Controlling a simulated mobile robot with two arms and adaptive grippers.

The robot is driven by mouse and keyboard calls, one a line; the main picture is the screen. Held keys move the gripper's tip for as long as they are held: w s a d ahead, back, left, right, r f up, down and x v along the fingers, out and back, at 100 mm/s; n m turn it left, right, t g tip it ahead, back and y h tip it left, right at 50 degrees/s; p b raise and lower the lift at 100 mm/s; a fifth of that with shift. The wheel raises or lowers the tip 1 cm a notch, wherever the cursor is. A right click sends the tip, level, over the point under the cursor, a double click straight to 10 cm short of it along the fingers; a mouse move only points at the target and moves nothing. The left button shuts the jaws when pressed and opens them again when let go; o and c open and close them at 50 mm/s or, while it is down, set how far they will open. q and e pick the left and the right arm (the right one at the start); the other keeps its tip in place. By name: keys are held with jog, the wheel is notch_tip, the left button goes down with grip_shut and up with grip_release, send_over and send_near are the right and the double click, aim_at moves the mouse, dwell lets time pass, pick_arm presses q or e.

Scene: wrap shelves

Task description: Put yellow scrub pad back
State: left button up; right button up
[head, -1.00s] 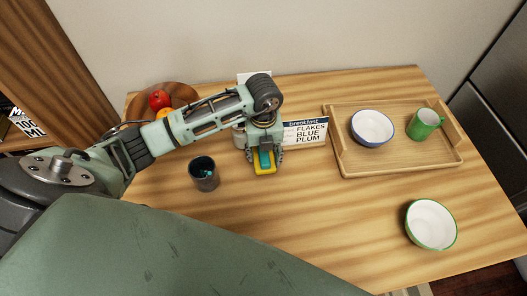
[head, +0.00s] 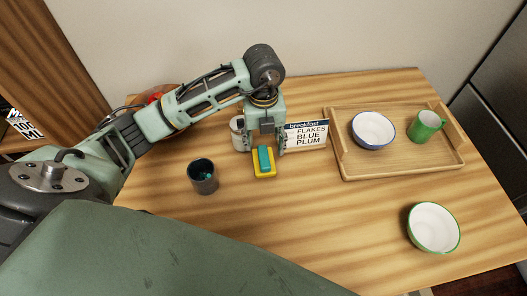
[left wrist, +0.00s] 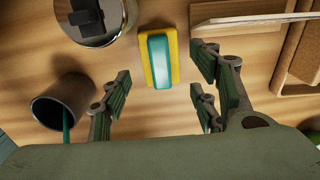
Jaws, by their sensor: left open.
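The yellow scrub pad (head: 264,171) with a teal top lies flat on the wooden table. It also shows in the left wrist view (left wrist: 150,57), ahead of the fingers. My left gripper (head: 265,146) is open and empty above the table, just behind and over the pad. In the left wrist view its fingers (left wrist: 157,102) are spread wide, with the pad between their lines and not touched. My right gripper is not in view.
A dark cup (head: 203,176) stands left of the pad. A metal canister (head: 238,133) and a breakfast sign (head: 306,135) flank the gripper. A wooden tray (head: 400,170) holds a blue-rimmed bowl (head: 373,128) and a green mug (head: 426,126). A green-rimmed bowl (head: 433,227) stands front right.

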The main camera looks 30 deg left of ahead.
aim_at(263, 155)
pick_arm(q)
jog(key=shift+r, duration=2.35)
jog(key=shift+f, duration=0.1)
